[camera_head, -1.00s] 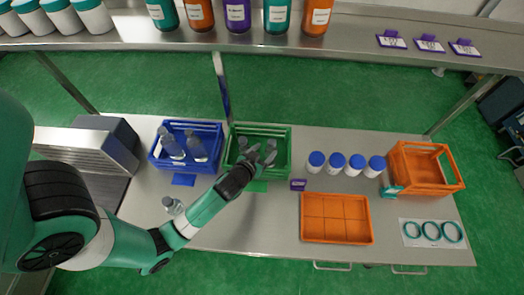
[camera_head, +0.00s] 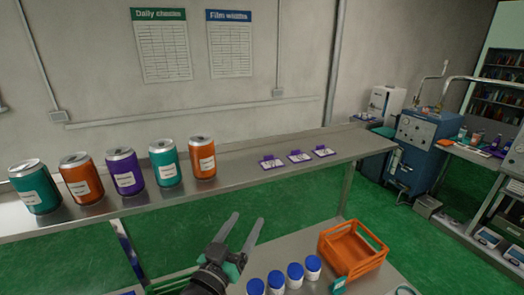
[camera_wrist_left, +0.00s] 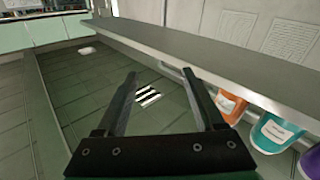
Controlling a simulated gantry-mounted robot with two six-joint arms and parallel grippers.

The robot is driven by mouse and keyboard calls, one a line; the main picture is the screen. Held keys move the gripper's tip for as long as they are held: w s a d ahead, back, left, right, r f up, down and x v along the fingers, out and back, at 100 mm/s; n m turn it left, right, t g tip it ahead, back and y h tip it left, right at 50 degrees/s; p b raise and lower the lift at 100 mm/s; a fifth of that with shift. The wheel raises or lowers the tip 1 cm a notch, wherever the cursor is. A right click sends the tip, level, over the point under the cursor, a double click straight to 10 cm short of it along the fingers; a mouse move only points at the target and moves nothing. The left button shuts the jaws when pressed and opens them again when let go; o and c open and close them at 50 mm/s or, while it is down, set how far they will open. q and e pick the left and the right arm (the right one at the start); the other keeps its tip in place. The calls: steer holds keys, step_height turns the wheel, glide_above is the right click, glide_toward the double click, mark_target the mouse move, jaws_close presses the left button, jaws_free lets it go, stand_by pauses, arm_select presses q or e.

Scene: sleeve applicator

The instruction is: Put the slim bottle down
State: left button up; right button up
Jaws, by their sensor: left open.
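My left gripper (camera_head: 246,219) is raised in front of the shelf in the head view, fingers apart and pointing up. In the left wrist view its two fingers (camera_wrist_left: 160,74) are spread with nothing between them. No slim bottle shows in either view now. Only a piece of the green crate's rim (camera_head: 170,282) shows at the bottom of the head view; its contents are out of frame. My right gripper is not in view.
A metal shelf (camera_head: 235,168) holds several coloured cans (camera_head: 124,172) and three purple-marked cards (camera_head: 299,156). Several blue-capped jars (camera_head: 295,275) and an orange crate (camera_head: 352,250) stand on the table below. In the left wrist view the shelf (camera_wrist_left: 215,60) runs close above the gripper.

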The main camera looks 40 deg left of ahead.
arm_select(q)
steer(key=s+d+r+m+t+h, duration=0.2)
steer(key=d+r, duration=0.3)
steer(key=r, duration=0.6)
steer(key=s+d+r+m+t+h, duration=0.2)
steer(key=s+d+r+t+h, duration=0.1)
steer(key=r, duration=0.7)
steer(key=s+d+r+m+t+h, duration=0.2)
steer(key=d+r, duration=0.4)
steer(key=r, duration=0.5)
steer(key=s+t+h, duration=0.1)
steer(key=s+t, duration=0.1)
steer(key=shift+s+d+r+t, duration=0.3)
steer(key=shift+d, duration=0.05)
steer(key=shift+r, duration=0.1)
step_height(320, 180, up, 14)
steer(key=p, duration=1.4)
steer(key=shift+w, duration=0.1)
